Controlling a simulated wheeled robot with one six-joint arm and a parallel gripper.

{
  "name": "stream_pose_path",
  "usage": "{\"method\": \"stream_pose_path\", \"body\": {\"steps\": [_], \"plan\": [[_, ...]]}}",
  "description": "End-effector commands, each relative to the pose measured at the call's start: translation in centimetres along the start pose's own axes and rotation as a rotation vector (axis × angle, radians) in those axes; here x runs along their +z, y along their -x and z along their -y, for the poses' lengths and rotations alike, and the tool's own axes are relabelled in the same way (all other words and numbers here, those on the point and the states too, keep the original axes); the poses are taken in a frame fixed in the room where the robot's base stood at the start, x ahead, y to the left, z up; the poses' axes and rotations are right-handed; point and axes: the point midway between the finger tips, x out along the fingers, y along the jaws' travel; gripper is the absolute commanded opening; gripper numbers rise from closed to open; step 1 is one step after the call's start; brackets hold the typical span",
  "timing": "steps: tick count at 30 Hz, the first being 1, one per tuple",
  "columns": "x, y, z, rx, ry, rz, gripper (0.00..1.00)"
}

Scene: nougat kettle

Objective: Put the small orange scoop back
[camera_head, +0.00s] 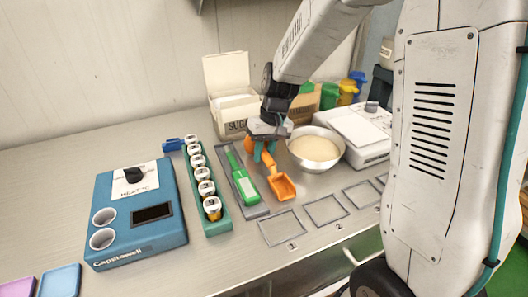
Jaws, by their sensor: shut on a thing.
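The small orange scoop (282,187) is in the middle of the camera_head view, its bowl toward the front of the counter. My gripper (264,151) has teal fingers and is shut on the scoop's orange handle. The scoop hangs tilted, bowl lower than handle, between the grey tray (259,212) with a green tool and the white bowl of pale powder (302,163). I cannot tell whether its bowl touches the counter. Part of the handle is hidden by the fingers.
Square outlines (282,228) mark the bare front counter. A green rack (217,225) of small jars and a blue heater box (136,232) stand left. Behind are an open sugar box (228,75) and coloured containers (347,93). A white scale (358,132) stands right of the bowl.

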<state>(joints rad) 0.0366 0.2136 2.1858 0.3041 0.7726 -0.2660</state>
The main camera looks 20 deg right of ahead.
Motion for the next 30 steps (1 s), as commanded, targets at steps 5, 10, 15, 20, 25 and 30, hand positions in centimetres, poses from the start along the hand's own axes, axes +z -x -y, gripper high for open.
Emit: {"method": "stream_pose_path", "body": {"steps": [5,10,15,20,25,30], "plan": [[0.0,-0.1,0.0,0.000,0.000,0.001,0.44],[0.0,-0.1,0.0,0.000,0.000,0.000,0.44],[-0.1,0.9,0.1,0.000,0.000,-0.003,0.44],[-0.1,3.8,0.0,0.001,0.000,-0.005,0.44],[-0.1,7.6,0.0,0.000,0.000,-0.006,0.44],[-0.1,10.5,0.0,0.000,0.000,-0.003,0.44]]}}
